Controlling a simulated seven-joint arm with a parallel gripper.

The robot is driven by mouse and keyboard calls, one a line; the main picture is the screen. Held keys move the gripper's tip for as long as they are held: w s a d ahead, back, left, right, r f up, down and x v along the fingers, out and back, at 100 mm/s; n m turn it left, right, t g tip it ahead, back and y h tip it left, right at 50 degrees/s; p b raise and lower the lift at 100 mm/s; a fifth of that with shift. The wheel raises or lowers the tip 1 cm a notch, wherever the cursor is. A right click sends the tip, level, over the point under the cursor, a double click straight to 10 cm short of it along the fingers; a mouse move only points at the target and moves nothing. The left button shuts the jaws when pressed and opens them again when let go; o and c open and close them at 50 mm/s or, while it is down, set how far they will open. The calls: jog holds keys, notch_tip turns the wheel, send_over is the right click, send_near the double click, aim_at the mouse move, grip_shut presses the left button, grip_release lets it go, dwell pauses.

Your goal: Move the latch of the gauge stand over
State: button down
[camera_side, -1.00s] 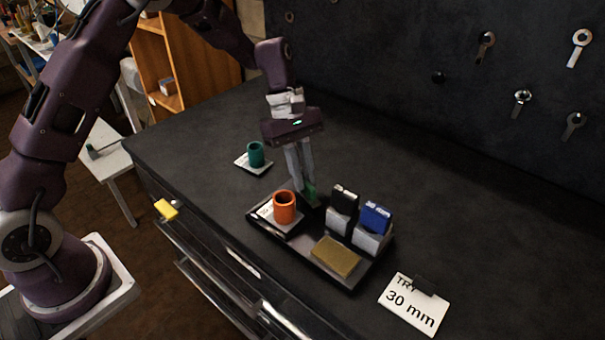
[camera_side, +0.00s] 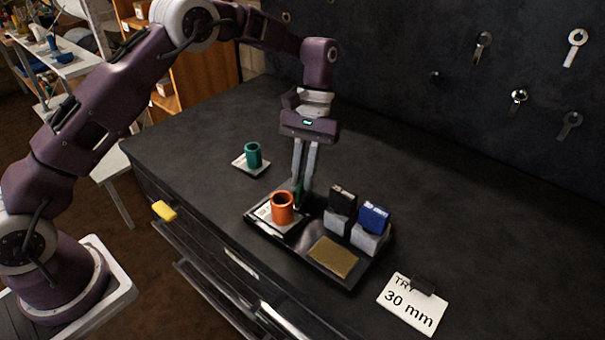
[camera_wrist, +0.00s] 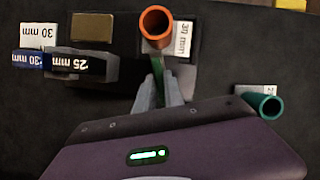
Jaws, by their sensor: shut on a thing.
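My gripper (camera_side: 300,182) points down at the back of a dark tray, just behind an orange tube (camera_side: 282,207). It is shut on a small green piece (camera_side: 297,194), which looks like the latch of the gauge stand. In the wrist view the green latch (camera_wrist: 157,70) shows as a narrow strip between the fingertips, below the orange tube (camera_wrist: 155,22). The fingers hide part of it. The orange tube stands upright on a dark base with a white 30 mm label (camera_wrist: 186,40).
The tray (camera_side: 313,279) also holds a black block (camera_side: 342,200) and a blue block (camera_side: 374,217) in grey holders, and a brass plate (camera_side: 333,257). A teal tube (camera_side: 253,155) stands on a white card at the left. A "TRY 30 mm" card (camera_side: 412,305) lies at the right.

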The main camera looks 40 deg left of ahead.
jog(key=shift+d+m+y, duration=0.1)
jog(key=shift+m+y, duration=0.5)
jog(key=shift+m, duration=1.3)
jog(key=c, duration=1.4)
grip_release()
jog(key=shift+c, duration=0.2)
jog(key=v, duration=0.7)
jog(key=shift+r, duration=0.1)
